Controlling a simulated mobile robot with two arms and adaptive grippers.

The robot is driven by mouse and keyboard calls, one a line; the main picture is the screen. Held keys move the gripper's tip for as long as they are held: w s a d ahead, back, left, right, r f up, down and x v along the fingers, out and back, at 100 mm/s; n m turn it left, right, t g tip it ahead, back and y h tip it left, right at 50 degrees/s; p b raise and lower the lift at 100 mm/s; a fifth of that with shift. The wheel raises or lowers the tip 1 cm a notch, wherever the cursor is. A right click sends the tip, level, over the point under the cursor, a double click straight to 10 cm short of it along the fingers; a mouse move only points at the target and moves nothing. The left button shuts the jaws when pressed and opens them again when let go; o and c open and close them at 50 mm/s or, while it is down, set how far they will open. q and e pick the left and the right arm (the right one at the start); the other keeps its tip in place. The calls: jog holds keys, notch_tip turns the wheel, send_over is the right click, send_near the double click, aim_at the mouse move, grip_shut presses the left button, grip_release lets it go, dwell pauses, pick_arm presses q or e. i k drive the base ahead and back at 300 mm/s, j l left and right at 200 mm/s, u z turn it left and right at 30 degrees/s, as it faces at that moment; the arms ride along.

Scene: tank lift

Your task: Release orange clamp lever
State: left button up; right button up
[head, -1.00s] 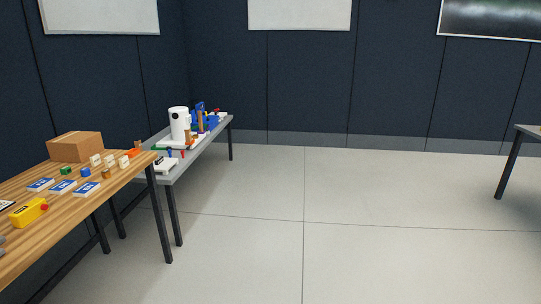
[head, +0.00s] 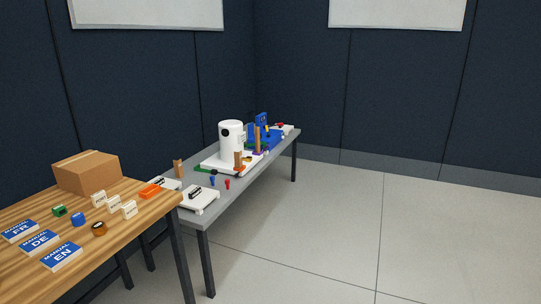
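A white cylindrical tank (head: 231,140) stands upright on a white base on the grey table (head: 225,222). A blue device (head: 263,135) stands further back. A flat orange item (head: 151,191) lies at the right edge of the wooden table. Neither of my grippers is in view.
The wooden table (head: 100,247) at the left holds a cardboard box (head: 88,172), manuals (head: 62,257) and small parts. A white flat device (head: 198,201) lies at the grey table's near end. The floor (head: 330,230) to the right is clear.

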aim_at(240, 171)
jog(key=i+l+u, duration=0.1)
jog(key=i+u, duration=0.3)
jog(key=i, duration=0.85)
jog(key=i+l+z, duration=0.15)
jog(key=i+z, duration=0.3)
jog(key=i, duration=0.35)
jog(key=i+j+z, duration=0.1)
jog(key=i+z, duration=0.3)
jog(key=i, duration=0.4)
